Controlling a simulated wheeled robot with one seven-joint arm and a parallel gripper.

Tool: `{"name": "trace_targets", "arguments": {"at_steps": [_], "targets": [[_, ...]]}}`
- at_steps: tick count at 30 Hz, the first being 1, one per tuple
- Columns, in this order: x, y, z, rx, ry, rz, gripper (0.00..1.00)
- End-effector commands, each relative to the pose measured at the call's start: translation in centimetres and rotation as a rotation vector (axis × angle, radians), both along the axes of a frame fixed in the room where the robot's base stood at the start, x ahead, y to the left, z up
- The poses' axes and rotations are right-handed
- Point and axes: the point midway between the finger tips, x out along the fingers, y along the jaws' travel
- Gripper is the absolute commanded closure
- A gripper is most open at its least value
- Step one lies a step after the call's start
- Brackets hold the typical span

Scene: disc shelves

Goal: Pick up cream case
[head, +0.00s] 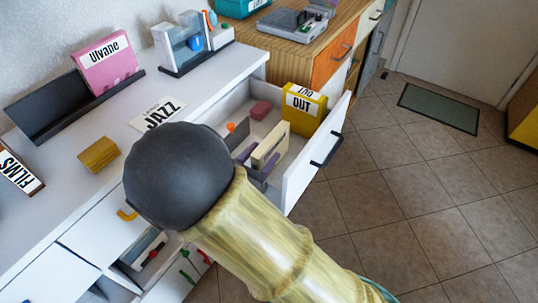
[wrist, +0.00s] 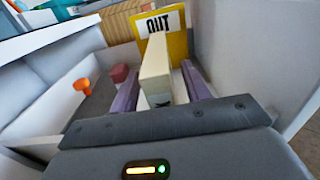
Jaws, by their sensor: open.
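The cream case (head: 270,143) stands upright on its narrow side in the open white drawer. In the wrist view the cream case (wrist: 156,75) rises between the two purple fingers of my gripper (wrist: 160,76). The fingers are apart, one on each side of it, with a visible gap on the right; whether the left finger touches it I cannot tell. In the head view my gripper (head: 257,159) is partly hidden by my dark round arm joint and by the case. The case's lower part is hidden.
A yellow "OUT" case (head: 303,108) stands behind the cream case in the drawer (head: 312,152). A dull red block (head: 261,110) and a small orange piece (head: 231,127) lie to the left inside. The drawer walls are close around my gripper.

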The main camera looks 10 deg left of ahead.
Motion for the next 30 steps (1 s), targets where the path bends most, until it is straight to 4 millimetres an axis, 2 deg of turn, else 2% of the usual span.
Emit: {"name": "trace_targets", "arguments": {"at_steps": [11,14,18,19,30], "targets": [[-0.08,0.09,0.02,0.0,0.0,0.002,0.53],[-0.13,0.16,0.02,0.0,0.0,0.003,0.68],[-0.16,0.21,0.01,0.0,0.0,0.005,0.96],[-0.16,0.21,0.01,0.0,0.0,0.005,1.0],[-0.12,0.17,0.65,0.001,-0.002,0.003,1.0]]}}
